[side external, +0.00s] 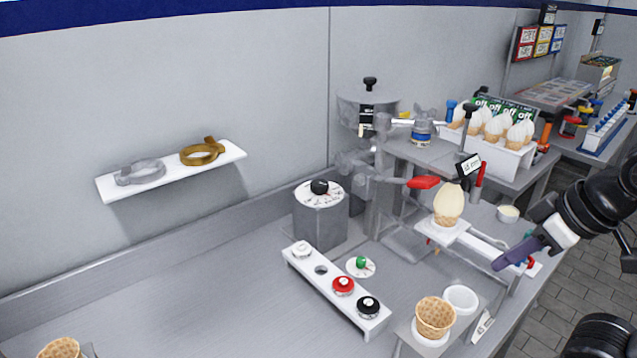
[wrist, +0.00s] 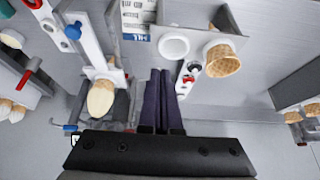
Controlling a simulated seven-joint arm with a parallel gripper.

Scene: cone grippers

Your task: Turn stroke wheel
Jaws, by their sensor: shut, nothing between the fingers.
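No part is clearly labelled as the stroke wheel. A green knob (side external: 361,262) sits on a small white marked dial on the counter. A white rail (side external: 335,288) carries a white, a red (side external: 343,286) and a black knob (side external: 368,306); the rail also shows in the wrist view (wrist: 184,86). My gripper (side external: 500,262) is at the right, well apart from these knobs. Its purple fingers (wrist: 162,76) are together and empty in the wrist view.
A filled cone (side external: 447,205) stands in a white holder left of my gripper, with a red-handled dispenser (side external: 423,183) above. An empty waffle cone (side external: 435,316) and a white cup (side external: 461,299) are in front. A wall shelf (side external: 170,170) holds two rings. The left counter is mostly clear.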

